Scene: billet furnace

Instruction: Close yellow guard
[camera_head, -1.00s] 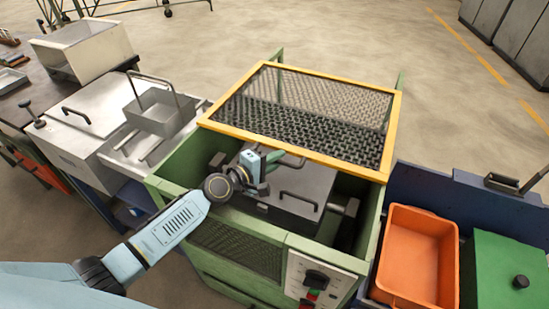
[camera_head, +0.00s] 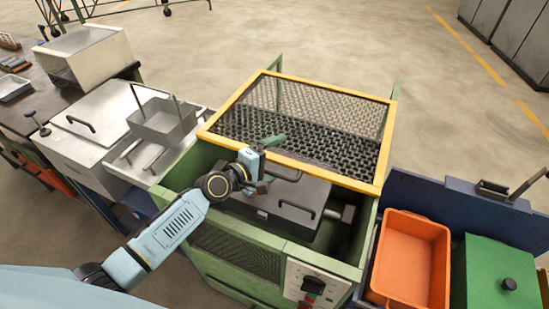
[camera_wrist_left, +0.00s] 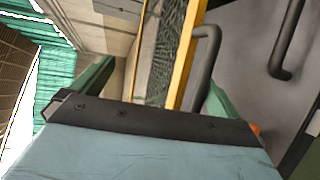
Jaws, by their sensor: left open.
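The yellow guard (camera_head: 378,152) is a yellow-framed mesh panel on the green furnace housing (camera_head: 230,249), tilted up toward the back with the housing's front part uncovered. A dark bar handle (camera_head: 287,175) is on its front yellow rail. My left gripper (camera_head: 267,164) is open at this handle, its green fingers on either side of it. In the left wrist view, the yellow rail (camera_wrist_left: 183,55) and the handle (camera_wrist_left: 209,60) run between the spread fingers (camera_wrist_left: 155,90). Whether the fingers touch the handle is unclear. My right gripper is out of view.
A grey lid (camera_head: 283,205) with its own handle lies inside the housing. A control panel (camera_head: 315,286) is at the front. An orange bin (camera_head: 410,262) and a green box (camera_head: 498,275) stand right; a metal tray (camera_head: 163,122) and white box (camera_head: 84,52) left.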

